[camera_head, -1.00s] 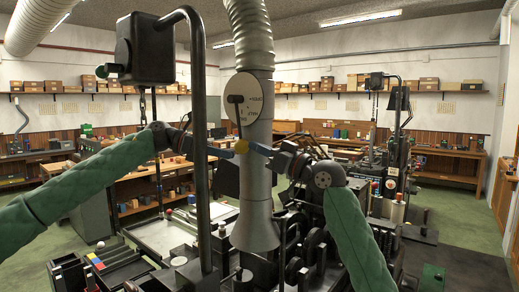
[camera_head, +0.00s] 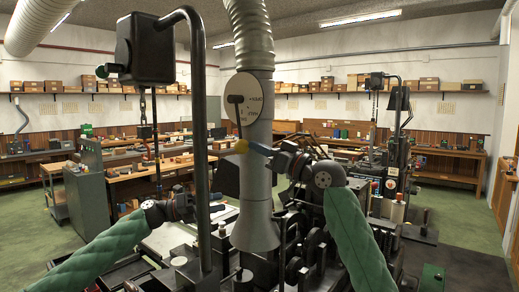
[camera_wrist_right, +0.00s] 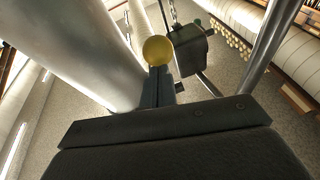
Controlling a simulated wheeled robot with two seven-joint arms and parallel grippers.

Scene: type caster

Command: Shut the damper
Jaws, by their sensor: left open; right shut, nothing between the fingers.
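The damper is on a grey vertical duct (camera_head: 259,185). A round pale plate (camera_head: 251,88) on the duct carries small lettering too blurred to read. A black lever (camera_head: 236,112) hangs down across it, with a yellow ball knob (camera_head: 241,146) near its lower end. My right gripper (camera_head: 257,149) is shut, its blue fingertips at the right side of the knob. In the right wrist view the knob (camera_wrist_right: 157,50) sits at the tips of the shut fingers (camera_wrist_right: 158,82), not between them; contact is unclear. My left gripper (camera_head: 192,203) is open, low and left of the duct, partly hidden by a black post.
A black curved post (camera_head: 199,120) rises just left of the duct, with a black box (camera_head: 145,48) and chain hanging from it. Dark machinery (camera_head: 320,235) stands below my right arm. Workbenches and a green cabinet (camera_head: 87,190) are behind.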

